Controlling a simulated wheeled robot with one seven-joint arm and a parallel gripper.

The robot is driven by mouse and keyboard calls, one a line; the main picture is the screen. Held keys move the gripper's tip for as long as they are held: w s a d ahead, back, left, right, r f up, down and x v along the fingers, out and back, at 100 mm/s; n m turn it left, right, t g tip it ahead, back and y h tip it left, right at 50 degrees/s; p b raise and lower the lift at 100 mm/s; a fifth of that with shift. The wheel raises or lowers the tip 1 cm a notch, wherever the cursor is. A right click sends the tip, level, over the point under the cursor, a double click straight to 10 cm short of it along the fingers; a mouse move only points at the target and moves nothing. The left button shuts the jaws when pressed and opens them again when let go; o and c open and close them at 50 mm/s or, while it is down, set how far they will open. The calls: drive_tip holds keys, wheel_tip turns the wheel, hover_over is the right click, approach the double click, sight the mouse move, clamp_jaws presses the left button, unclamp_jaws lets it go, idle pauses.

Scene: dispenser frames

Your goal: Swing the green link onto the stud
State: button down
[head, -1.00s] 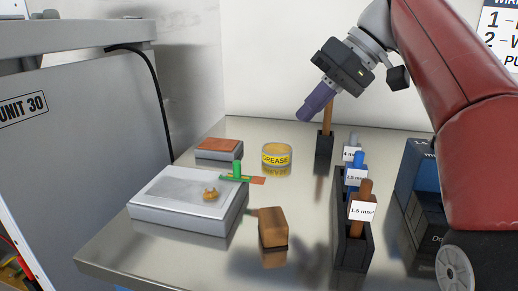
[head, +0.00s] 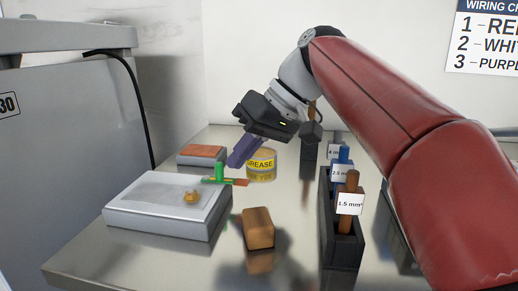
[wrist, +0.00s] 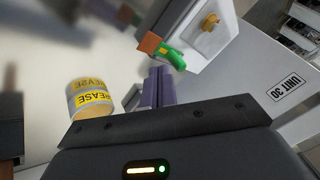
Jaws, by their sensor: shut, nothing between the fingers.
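The green link (head: 219,173) lies flat at the back right edge of the pale box (head: 150,220), with an upright green knob and an orange-red tab at its right end. It also shows in the wrist view (wrist: 172,56). The brass stud (head: 190,198) stands on the box top, apart from the link, and shows in the wrist view (wrist: 210,22). My gripper (head: 234,164) has purple fingers, shut and empty. The fingertips are close to the link's knob, just right of it in the head view. The wrist view shows a small gap between fingertips (wrist: 160,72) and link.
A yellow grease tin (head: 261,165) stands right behind the fingers. A wooden block (head: 258,228) sits in front. A black rack (head: 341,245) of labelled tools stands at right. A red-topped block (head: 201,154) is at the back left. The metal table is clear between block and rack.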

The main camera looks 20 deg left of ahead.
drive_tip(key=shift+s+a, duration=0.2)
drive_tip(key=shift+s, duration=0.05)
